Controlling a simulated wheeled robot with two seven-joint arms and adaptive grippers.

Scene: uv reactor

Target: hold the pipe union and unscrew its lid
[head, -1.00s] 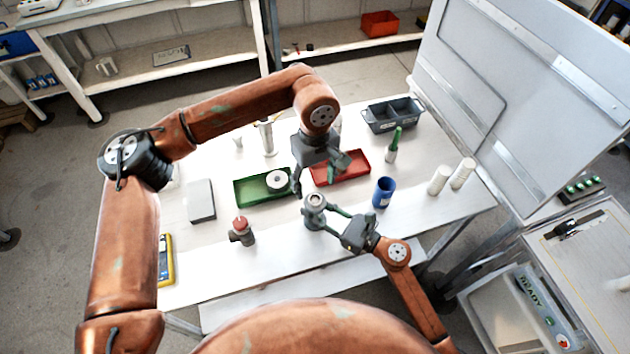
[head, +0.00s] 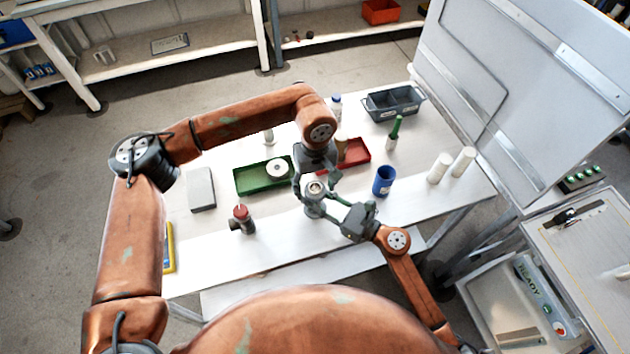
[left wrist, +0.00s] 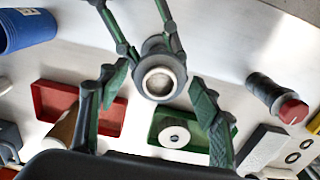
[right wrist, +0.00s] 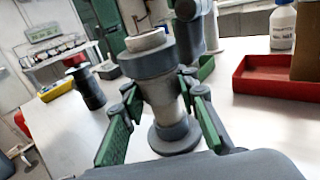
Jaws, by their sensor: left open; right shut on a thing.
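The pipe union (head: 313,209) is a grey upright fitting with a flanged foot, standing on the white table. Its lid (head: 315,187) is a wider grey collar with a pale ring on top, also seen in the left wrist view (left wrist: 160,78) and the right wrist view (right wrist: 145,61). My right gripper (head: 325,205) is shut on the union's body below the lid, from the right side. My left gripper (head: 317,180) points down over the union, open, with its fingers on either side of the lid and apart from it in the left wrist view.
Behind the union are a green tray (head: 246,182) with a white ring and a red tray (head: 361,152). A blue cup (head: 383,181) stands right, a red-topped dark fitting (head: 242,220) left. The table front is mostly clear.

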